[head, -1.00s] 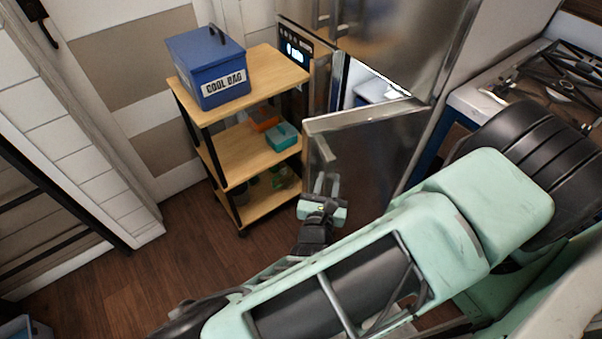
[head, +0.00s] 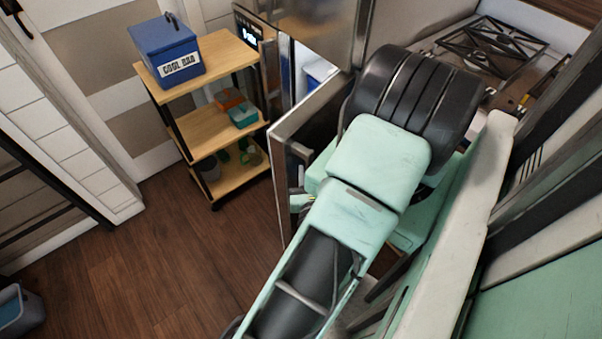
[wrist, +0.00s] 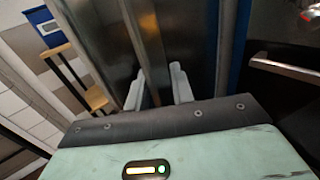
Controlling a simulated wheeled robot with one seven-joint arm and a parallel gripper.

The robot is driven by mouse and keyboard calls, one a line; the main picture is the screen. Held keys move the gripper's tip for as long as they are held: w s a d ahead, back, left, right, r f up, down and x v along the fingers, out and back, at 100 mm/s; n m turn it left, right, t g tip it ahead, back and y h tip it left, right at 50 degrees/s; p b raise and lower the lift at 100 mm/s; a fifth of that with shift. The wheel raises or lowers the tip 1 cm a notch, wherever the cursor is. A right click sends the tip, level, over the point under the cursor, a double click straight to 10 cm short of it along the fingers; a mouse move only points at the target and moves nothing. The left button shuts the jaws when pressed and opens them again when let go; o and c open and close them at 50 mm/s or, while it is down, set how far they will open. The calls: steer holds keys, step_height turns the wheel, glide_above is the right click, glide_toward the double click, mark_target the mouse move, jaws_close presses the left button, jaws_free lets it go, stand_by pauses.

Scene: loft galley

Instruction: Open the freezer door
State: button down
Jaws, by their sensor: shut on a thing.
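The freezer door (head: 281,178) is the lower steel door of the fridge. It stands ajar, swung out toward me, with a gap at its top left showing a pale interior (head: 312,72). Its handle (head: 300,151) shows in part on the door's front. My gripper (wrist: 158,86) is shut on the freezer door's handle, with its two pale fingers against the steel in the wrist view. The grip itself is hard to make out there. In the head view my arm hides most of the gripper and the door's right part.
A wooden shelf cart (head: 215,125) stands left of the fridge, with a blue cool bag (head: 165,48) on top and a teal box (head: 243,116) below. A hob (head: 490,48) is at the upper right. The wooden floor (head: 180,255) in front of the cart is clear.

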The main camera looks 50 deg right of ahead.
stand_by(0.3)
steer(key=c, duration=1.2)
jaws_free()
steer(key=b+v, duration=0.5)
steer(key=v, duration=1.2)
steer(key=shift+s+a, duration=0.15)
